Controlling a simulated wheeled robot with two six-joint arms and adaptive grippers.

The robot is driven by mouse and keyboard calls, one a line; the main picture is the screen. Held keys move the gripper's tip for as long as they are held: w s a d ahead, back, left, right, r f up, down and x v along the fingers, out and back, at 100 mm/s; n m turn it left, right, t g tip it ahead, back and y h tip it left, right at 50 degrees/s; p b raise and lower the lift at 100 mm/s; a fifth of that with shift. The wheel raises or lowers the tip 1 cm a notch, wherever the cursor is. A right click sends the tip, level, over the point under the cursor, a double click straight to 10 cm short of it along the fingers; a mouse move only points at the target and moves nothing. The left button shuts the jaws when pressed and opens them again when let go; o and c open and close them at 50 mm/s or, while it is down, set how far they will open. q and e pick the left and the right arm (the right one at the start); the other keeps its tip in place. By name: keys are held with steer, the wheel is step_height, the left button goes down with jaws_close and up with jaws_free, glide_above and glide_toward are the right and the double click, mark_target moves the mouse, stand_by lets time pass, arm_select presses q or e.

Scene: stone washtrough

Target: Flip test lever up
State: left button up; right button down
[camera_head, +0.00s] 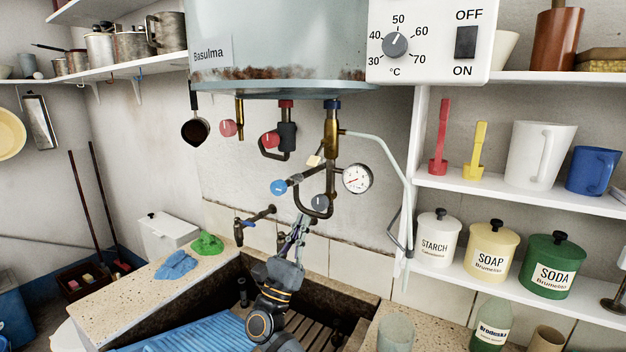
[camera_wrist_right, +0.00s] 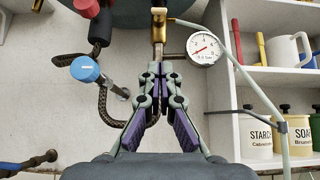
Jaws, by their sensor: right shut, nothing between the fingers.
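A brass valve (camera_head: 331,125) hangs from the boiler on the pipework, with a small cream tab (camera_head: 314,160) at its lower left; I cannot tell if this tab is the test lever. A grey round knob (camera_head: 319,202) sits lower on the pipe. My right gripper (camera_head: 301,220) reaches up from the trough, just below this pipework. In the right wrist view my right gripper (camera_wrist_right: 160,68) is shut and empty, its tips just under or in front of the brass valve (camera_wrist_right: 158,25), hiding what lies behind. My left gripper is not in view.
A pressure gauge (camera_head: 356,179) stands right of the valve, a blue knob (camera_head: 278,187) left. Red knobs (camera_head: 270,140) hang under the boiler (camera_head: 280,45). A pale hose (camera_head: 395,160) curves down at the right, beside shelves (camera_head: 500,192). A tap (camera_head: 256,215) is left of my arm.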

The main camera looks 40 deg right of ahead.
arm_select(q)
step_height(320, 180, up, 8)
steer(key=p, duration=0.8)
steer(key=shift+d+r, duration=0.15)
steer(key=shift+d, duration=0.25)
arm_select(e)
glide_toward(317, 154)
steer(key=shift+w+d+r, duration=0.25)
steer(key=shift+d+r, duration=0.15)
steer(key=shift+d, duration=0.3)
steer(key=shift+w+d+r, duration=0.25)
steer(key=shift+d+r, duration=0.2)
steer(key=shift+d, duration=0.2)
steer(key=shift+w+d+r, duration=0.25)
steer(key=shift+d+r, duration=0.15)
steer(key=shift+d, duration=0.3)
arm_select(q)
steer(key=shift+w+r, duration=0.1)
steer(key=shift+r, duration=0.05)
arm_select(e)
steer(key=shift+w, duration=0.1)
